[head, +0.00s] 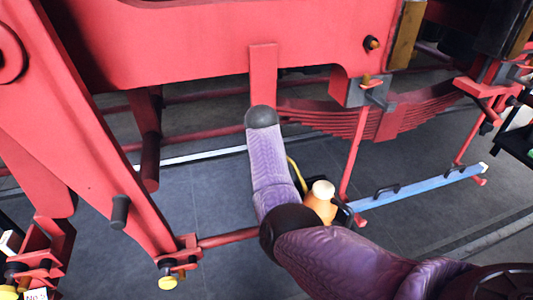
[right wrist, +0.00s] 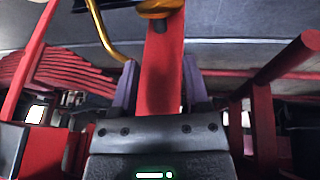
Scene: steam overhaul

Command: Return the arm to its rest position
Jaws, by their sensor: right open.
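My right arm (head: 345,262) comes in from the lower right in the head view. Its purple forearm (head: 270,175) points up to a dark rounded end just below a red upright bracket (head: 263,75). The right gripper's fingers cannot be made out in the head view. In the right wrist view my right gripper (right wrist: 160,88) is open. Its two purple fingers stand on either side of a red bar (right wrist: 162,60). I cannot tell whether they touch it. My left gripper is not in view.
A red frame (head: 200,45) with a leaf spring (head: 400,115) fills the upper part. An orange container (head: 320,203) with a cream top is close beside the forearm. A blue bar (head: 420,193) is at the right. Grey floor (head: 190,205) shows below.

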